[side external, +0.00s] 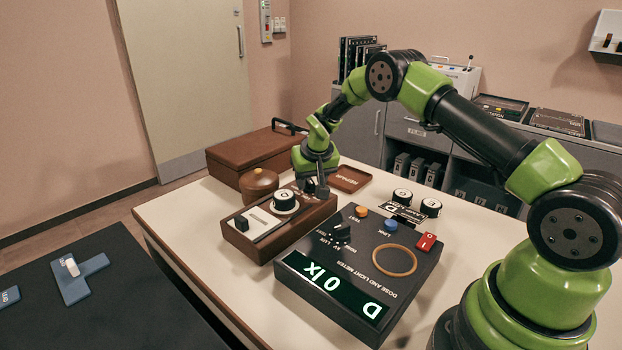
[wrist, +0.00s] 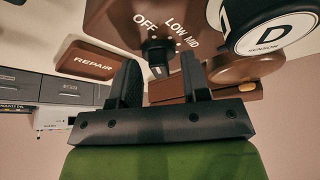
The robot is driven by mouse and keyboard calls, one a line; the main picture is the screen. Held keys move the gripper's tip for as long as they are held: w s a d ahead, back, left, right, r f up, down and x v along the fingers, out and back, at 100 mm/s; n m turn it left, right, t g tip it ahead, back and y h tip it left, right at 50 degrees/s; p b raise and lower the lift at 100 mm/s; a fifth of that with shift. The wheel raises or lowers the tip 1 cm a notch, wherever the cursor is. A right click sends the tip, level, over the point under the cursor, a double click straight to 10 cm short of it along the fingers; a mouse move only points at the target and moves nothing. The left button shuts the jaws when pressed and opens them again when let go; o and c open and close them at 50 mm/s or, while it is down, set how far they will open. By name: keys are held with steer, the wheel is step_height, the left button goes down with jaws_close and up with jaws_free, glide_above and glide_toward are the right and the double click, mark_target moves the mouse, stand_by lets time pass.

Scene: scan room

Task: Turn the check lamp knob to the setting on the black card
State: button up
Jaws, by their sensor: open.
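The check lamp knob (wrist: 157,54) is a small dark knob on a brown wooden box (side external: 318,215). In the wrist view, OFF, LOW and MID are printed around it, and a pale mark shows on its near end. My gripper (wrist: 160,70) is open with its fingers on either side of the knob; I cannot tell whether they touch it. In the side view my gripper (side external: 316,188) is over the box's far end and largely covers the knob. The black card (side external: 402,212) lies on the table behind the meter, with white print too small to read surely.
The black dose and light meter (side external: 335,262) stands right beside the box. A white drum marked D (side external: 285,201) sits on the box close to my gripper. A brown REPAIR tray (side external: 351,178), a round wooden pot (side external: 259,185) and a large brown case (side external: 232,157) are nearby.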

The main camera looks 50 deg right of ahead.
jaws_close()
steer(key=shift+m, duration=0.3)
steer(key=m+g+h, duration=0.1)
steer(key=m, duration=0.2)
steer(key=shift+w+a, duration=0.15)
steer(key=shift+w+m+g+h, duration=0.1)
steer(key=shift+m+g+h, duration=0.45)
steer(key=shift+m, duration=1.55)
